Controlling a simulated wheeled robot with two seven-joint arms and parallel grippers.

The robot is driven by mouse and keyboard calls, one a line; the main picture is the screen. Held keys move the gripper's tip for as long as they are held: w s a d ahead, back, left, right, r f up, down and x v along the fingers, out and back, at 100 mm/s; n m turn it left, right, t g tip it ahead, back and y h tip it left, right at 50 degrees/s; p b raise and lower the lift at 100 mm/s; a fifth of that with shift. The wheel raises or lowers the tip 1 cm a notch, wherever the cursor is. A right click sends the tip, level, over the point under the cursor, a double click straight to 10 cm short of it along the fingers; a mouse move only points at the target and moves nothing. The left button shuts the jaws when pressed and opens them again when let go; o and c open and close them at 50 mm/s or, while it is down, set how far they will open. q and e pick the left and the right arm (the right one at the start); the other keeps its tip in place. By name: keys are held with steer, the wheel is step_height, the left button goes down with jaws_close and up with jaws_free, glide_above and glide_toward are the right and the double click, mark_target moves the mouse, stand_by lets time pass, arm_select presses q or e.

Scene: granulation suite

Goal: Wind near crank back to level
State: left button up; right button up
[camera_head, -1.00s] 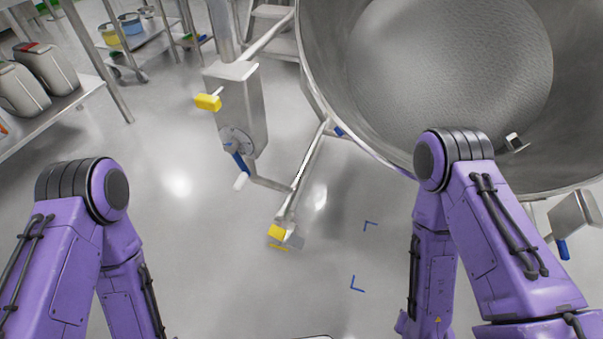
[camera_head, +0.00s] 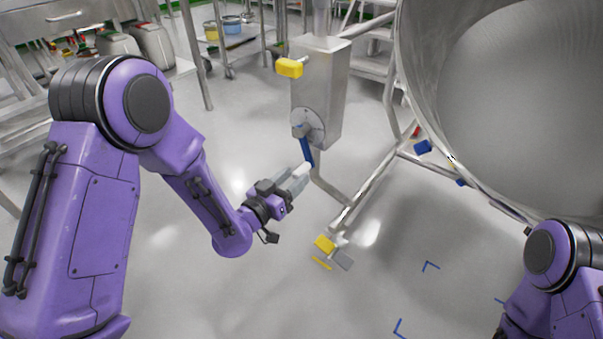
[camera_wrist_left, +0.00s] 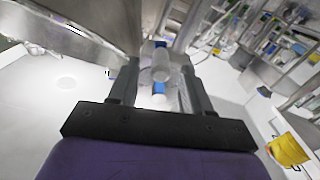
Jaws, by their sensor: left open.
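The near crank (camera_head: 307,150) hangs down from a round hub on the steel gearbox (camera_head: 318,90). It has a blue arm and a white handle (camera_head: 303,169) at its lower end. My left gripper (camera_head: 297,180) is open at the white handle. In the left wrist view the white handle (camera_wrist_left: 161,66) shows between the two spread fingers of my left gripper (camera_wrist_left: 162,82); I cannot tell whether they touch it. My right arm shows at the lower right, but its gripper is out of view.
A large steel bowl (camera_head: 530,110) fills the right side. A yellow knob (camera_head: 289,68) sticks out of the gearbox. A frame leg with a yellow pedal (camera_head: 325,243) lies low beyond the gripper. Carts stand at the back left.

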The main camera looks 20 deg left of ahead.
mark_target(310, 165)
arm_select(q)
steer(key=x, duration=0.4)
steer(key=shift+w+f, duration=0.1)
steer(key=shift+w, duration=0.05)
jaws_close()
steer(key=shift+d, duration=0.25)
